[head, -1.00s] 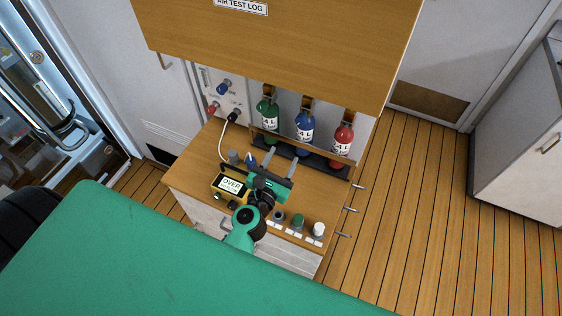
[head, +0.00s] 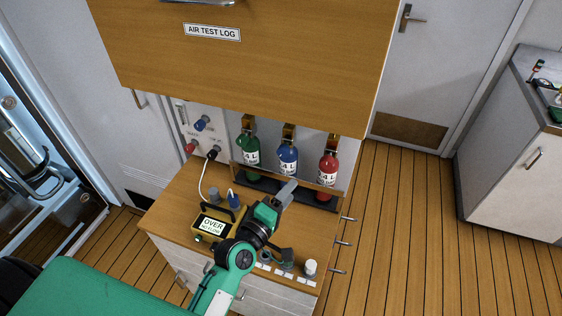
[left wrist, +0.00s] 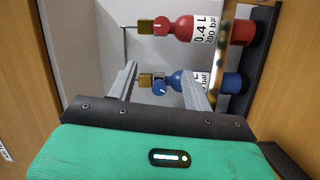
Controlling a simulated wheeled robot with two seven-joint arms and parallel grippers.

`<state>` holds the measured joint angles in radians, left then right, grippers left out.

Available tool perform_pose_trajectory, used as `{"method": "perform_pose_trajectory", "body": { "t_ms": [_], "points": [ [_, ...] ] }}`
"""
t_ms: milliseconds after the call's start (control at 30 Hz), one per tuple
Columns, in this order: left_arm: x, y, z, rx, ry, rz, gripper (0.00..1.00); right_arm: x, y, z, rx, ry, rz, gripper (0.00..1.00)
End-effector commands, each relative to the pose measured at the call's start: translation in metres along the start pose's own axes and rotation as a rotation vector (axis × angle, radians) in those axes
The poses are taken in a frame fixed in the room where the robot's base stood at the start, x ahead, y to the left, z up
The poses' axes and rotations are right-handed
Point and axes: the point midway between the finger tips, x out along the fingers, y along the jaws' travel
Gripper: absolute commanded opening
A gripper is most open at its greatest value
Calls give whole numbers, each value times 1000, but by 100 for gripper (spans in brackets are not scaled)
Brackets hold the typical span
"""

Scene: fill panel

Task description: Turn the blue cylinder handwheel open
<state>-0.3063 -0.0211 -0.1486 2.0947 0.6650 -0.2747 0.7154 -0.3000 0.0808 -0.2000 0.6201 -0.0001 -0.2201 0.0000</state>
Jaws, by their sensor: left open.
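The blue cylinder (head: 288,160) stands in the rack between a green cylinder (head: 249,149) and a red cylinder (head: 328,167). Its brass valve (head: 289,131) is on top. In the left wrist view its blue handwheel (left wrist: 160,88) shows between my fingers, with the blue cylinder (left wrist: 228,83) beyond it at the right. My left gripper (head: 289,188) is open and in front of the rack, below the blue cylinder's label in the head view. In the left wrist view the left gripper's fingers (left wrist: 158,75) are on both sides of the handwheel; I cannot tell whether they touch it.
A wooden cabinet (head: 250,62) labelled AIR TEST LOG overhangs the rack. A yellow meter (head: 212,224) reading OVER NO FLOW sits on the counter at left. A hose plug (head: 213,153) and blue knob (head: 203,123) are on the wall panel. The red handwheel (left wrist: 160,29) is close by.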

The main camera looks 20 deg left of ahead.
Motion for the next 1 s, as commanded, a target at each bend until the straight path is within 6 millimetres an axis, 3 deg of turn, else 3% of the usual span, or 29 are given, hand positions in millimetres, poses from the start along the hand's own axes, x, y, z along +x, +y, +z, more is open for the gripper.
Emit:
{"method": "perform_pose_trajectory", "body": {
  "t_ms": [33, 267, 600, 800, 1000],
  "points": [
    [1, -8, 3, 146, -14, -11, 51, 12, 0, 1, 0, 0, 0, 0],
    [0, -21, 1, 825, -37, -86, 51, 38, -1, 3, 0, 0, 0, 0],
    [-9, -24, -31, 1748, 41, -254, 51, 73, -3, 6, 1, 0, -2, 0],
    [-16, -15, -48, 2050, 103, -347, 51, 83, -3, 7, 1, 0, -2, 0],
    [-13, -10, -53, 2123, 120, -376, 51, 81, -3, 7, 1, 0, -2, 0]
  ]
}}
